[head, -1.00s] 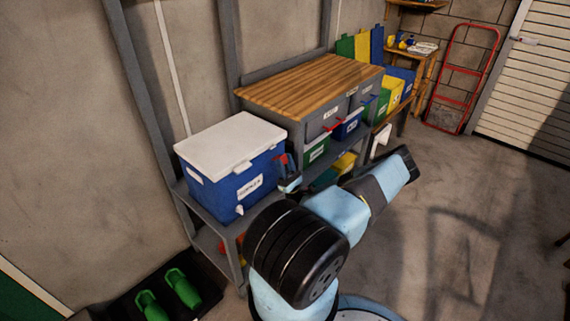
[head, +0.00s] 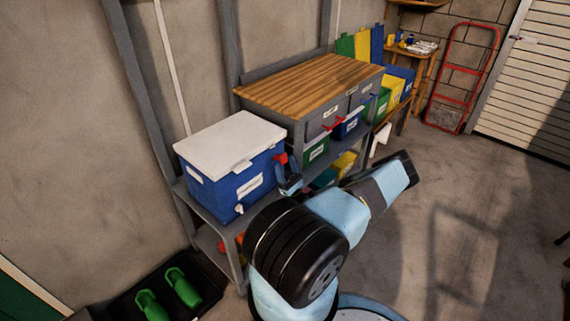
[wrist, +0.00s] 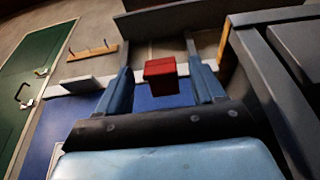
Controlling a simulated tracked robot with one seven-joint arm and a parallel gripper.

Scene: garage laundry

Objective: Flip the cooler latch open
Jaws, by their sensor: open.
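The blue cooler (head: 232,186) with a closed white lid (head: 230,146) stands on a grey shelf at the left in the head view. A red block (head: 281,158), which looks like the latch, is at the upper part of its right side. In the wrist view, the red block (wrist: 160,76) shows between the two blue fingers of my gripper (wrist: 157,60), in front of the cooler's blue side (wrist: 65,140). The fingers are open, with gaps visible on both sides of the block. In the head view my gripper (head: 289,180) is small and partly hidden by my arm.
A black tray (head: 165,290) with green shoes lies on the floor at lower left.

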